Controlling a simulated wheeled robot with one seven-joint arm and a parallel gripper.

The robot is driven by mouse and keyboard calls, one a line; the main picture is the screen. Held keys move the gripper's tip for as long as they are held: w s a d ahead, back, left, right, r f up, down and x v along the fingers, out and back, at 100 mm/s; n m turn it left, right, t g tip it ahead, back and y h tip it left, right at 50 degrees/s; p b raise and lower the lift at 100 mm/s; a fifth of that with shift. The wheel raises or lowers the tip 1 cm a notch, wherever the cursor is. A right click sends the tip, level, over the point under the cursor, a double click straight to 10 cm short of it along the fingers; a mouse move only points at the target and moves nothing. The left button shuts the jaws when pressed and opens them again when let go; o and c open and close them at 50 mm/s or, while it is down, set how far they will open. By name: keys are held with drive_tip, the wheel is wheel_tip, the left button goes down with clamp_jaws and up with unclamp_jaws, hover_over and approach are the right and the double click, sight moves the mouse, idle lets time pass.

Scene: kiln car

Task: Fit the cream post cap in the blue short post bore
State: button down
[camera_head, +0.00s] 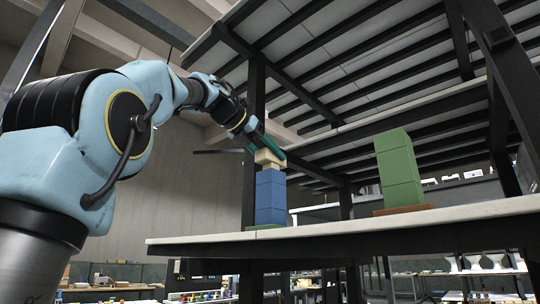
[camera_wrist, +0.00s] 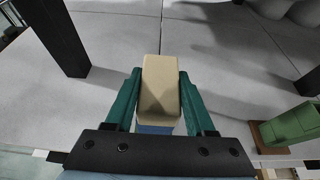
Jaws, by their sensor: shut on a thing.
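The cream post cap (camera_head: 266,157) is at the top of the blue short post (camera_head: 270,197) in the head view. My gripper (camera_head: 267,148) is shut on the cap from above, with its green fingers on either side. In the wrist view the cap (camera_wrist: 160,90) sits between the fingers of my gripper (camera_wrist: 158,95), and a strip of the blue post (camera_wrist: 155,129) shows below it. The post stands upright on the shelf. The bore is hidden, and I cannot tell whether the cap is seated in it or only resting at its top.
A taller green post (camera_head: 398,170) stands to the right on a brown base (camera_head: 402,210). Both posts stand on a pale shelf (camera_head: 350,226). A slatted upper deck (camera_head: 340,70) hangs above, with a dark upright (camera_head: 249,190) close behind the blue post.

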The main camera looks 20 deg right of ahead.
sight(260, 152)
drive_tip(key=shift+f+b, duration=0.75)
drive_tip(key=shift+f, duration=0.3)
unclamp_jaws()
idle(0.6)
drive_tip(key=shift+s+a+r, duration=0.15)
drive_tip(key=shift+a, duration=0.1)
idle(0.4)
drive_tip(key=shift+p+v, duration=0.3)
drive_tip(key=shift+v, duration=0.75)
drive_tip(key=shift+s+a+r, duration=0.1)
drive_tip(key=shift+s+a, duration=0.05)
drive_tip(key=shift+a, duration=0.15)
drive_tip(key=shift+s+a+r, duration=0.2)
drive_tip(key=shift+a+r, duration=0.05)
drive_tip(key=shift+a, duration=0.25)
